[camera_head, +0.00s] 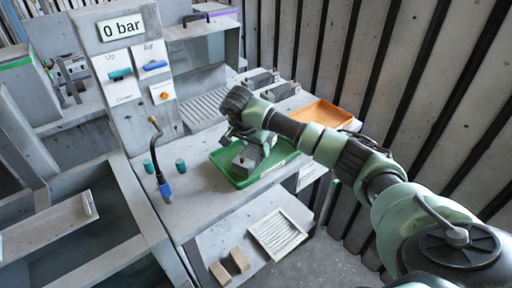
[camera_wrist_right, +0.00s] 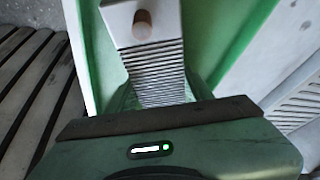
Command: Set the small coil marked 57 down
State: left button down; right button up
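A small grey finned coil (camera_head: 244,162) with a reddish-brown knob is at the green tray (camera_head: 238,184), under my right gripper (camera_head: 256,142). In the right wrist view the coil (camera_wrist_right: 155,70) runs from its pale end block down to the gripper body, between greenish parts that look like the fingers. My right gripper appears shut on it, though the fingertips are hidden. The tray's green wall (camera_wrist_right: 240,40) shows behind the coil. I cannot tell whether the coil touches the tray floor. No number is readable on it. My left gripper is not in view.
An orange tray (camera_head: 322,113) lies to the right behind my right arm. Grey blocks (camera_head: 262,79) stand at the bench's back. Two teal cylinders (camera_head: 180,166) and a hose with a blue nozzle (camera_head: 165,190) are left of the green tray. A white grille (camera_head: 278,234) lies on the lower shelf.

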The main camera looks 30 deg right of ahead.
jog(key=o, duration=0.4)
jog(key=shift+o, duration=0.2)
jog(key=shift+r, duration=0.1)
jog(key=b+v, duration=0.1)
jog(key=v, duration=1.1)
jog(key=shift+s, duration=0.1)
